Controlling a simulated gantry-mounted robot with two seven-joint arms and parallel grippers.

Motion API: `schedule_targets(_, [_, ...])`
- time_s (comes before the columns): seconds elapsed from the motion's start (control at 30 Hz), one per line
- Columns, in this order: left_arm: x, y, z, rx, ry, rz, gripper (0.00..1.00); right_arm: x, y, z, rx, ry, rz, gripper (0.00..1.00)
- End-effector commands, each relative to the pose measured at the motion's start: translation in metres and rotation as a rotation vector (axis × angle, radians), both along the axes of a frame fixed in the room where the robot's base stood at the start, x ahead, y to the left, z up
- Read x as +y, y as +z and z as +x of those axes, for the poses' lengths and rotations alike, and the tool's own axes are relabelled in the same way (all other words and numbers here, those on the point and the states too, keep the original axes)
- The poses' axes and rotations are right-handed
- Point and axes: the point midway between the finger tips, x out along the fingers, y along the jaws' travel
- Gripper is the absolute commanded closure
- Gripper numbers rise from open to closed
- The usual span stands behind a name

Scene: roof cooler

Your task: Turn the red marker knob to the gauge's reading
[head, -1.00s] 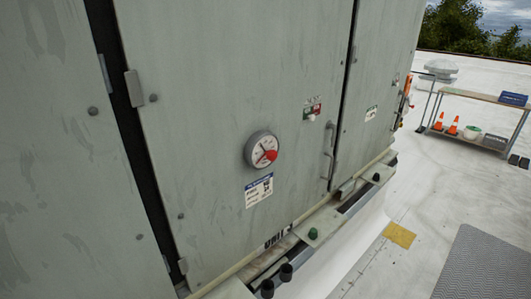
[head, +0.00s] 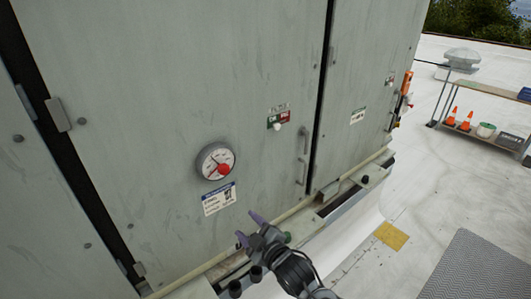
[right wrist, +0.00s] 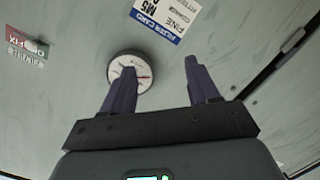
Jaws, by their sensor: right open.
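A round white gauge (head: 212,157) with a grey rim is mounted on the grey-green cabinet panel. The red marker knob (head: 223,169) sits on the lower right part of its face. The needle and scale are too small to read surely. My right gripper (head: 249,228) is open and empty, below and right of the gauge and apart from it. In the right wrist view the gauge (right wrist: 144,73) appears upside down behind the left finger, which covers part of the dial; the knob is not distinguishable there. My left gripper is not in view.
A blue-and-white label (head: 219,199) is below the gauge. A red-green switch plate (head: 278,121) and a door handle (head: 303,157) are to its right. A ledge (head: 335,205) with bolts runs along the cabinet's foot. A shelf with orange cones (head: 466,121) stands far right.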

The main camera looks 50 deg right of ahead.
Motion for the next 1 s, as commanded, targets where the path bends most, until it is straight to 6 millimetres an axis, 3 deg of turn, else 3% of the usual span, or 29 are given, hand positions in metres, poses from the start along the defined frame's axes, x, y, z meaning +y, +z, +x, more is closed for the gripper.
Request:
schedule_targets(0.03, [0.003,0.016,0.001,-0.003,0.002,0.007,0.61,-0.007,0.037,0.01,-0.037,-0.002,-0.033,0.4])
schedule_targets(0.1, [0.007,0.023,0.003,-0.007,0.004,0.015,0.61,-0.013,0.066,0.02,-0.075,-0.003,-0.064,0.4])
schedule_targets(0.27, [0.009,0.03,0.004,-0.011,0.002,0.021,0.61,-0.016,0.1,0.03,-0.124,-0.001,-0.089,0.4])
schedule_targets(0.47, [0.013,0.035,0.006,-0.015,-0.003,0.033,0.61,-0.02,0.105,0.049,-0.133,-0.002,-0.088,0.4])
schedule_targets(0.8, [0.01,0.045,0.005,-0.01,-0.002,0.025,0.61,-0.034,0.105,0.102,-0.131,-0.001,-0.087,0.4])
schedule_targets(1.0, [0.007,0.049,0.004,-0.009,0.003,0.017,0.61,-0.039,0.104,0.123,-0.13,0.0,-0.086,0.4])
